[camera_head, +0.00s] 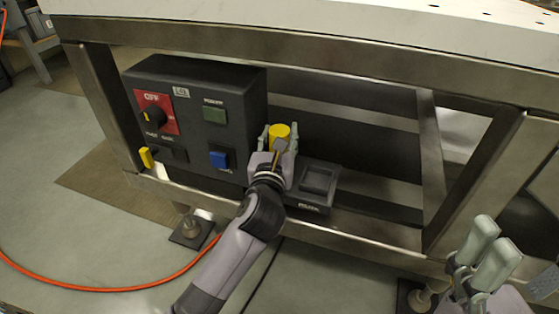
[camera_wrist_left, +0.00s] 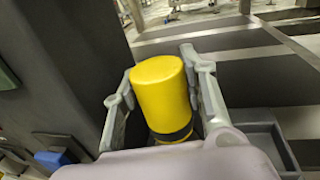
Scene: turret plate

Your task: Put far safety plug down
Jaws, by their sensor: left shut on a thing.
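A yellow cylindrical safety plug (camera_head: 281,131) stands between the fingers of my left gripper (camera_head: 278,136), beside the right side of the black control box (camera_head: 240,85). In the left wrist view the plug (camera_wrist_left: 160,88) is roughly upright, with a dark band low on it, and the left gripper's fingers (camera_wrist_left: 160,95) grip it from both sides. Its lower end is hidden by the gripper. A second yellow piece (camera_head: 146,157) shows at the box's lower left. My right gripper (camera_head: 488,250) is at the lower right, away from the box; its finger gap is unclear.
A black holder (camera_head: 318,185) with a square recess sits just right of my left gripper on the lower metal rail (camera_head: 375,235). The box carries a red switch plate, a green button and a blue button (camera_head: 219,159). An orange cable (camera_head: 110,289) lies on the floor.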

